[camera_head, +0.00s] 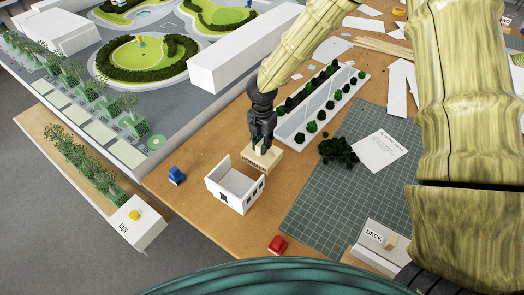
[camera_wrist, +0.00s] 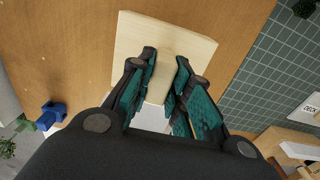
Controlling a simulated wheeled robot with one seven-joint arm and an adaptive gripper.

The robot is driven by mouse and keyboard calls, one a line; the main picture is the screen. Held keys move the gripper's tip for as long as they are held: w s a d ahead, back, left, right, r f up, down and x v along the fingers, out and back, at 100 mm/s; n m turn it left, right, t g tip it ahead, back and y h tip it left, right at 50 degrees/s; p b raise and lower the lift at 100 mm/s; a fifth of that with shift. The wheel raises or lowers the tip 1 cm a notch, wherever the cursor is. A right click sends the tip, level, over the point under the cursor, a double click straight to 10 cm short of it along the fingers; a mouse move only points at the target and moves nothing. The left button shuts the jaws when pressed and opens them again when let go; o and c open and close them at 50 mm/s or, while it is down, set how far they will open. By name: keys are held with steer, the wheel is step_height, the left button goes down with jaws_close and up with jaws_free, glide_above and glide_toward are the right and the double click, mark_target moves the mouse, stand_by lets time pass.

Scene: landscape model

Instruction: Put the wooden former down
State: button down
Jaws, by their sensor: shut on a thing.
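The wooden former (camera_head: 264,160) is a pale wood block with a narrower upright part. My gripper (camera_head: 262,146) is shut on it. In the wrist view the former (camera_wrist: 185,43) shows its wide flat part beyond the fingers, and my gripper's two teal-padded fingers (camera_wrist: 163,85) close on its narrow part from both sides. In the head view the former is just behind a white open-topped model building (camera_head: 238,186), close to its wall. I cannot tell whether the former touches the wooden table (camera_head: 200,150) or hangs slightly above it.
A tray of small dark trees (camera_head: 318,108) lies behind right. A green cutting mat (camera_head: 335,200) with a dark foliage clump (camera_head: 338,152) and paper (camera_head: 380,150) lies right. A blue piece (camera_head: 177,175) and red piece (camera_head: 277,244) flank the building. Bare table shows left of the gripper.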

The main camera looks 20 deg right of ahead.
steer(key=shift+f+p, duration=0.5)
steer(key=shift+f, duration=1.7)
steer(key=shift+f, duration=0.1)
steer(key=c, duration=1.3)
jaws_free()
steer(key=shift+r+b, duration=1.1)
steer(key=shift+r, duration=5)
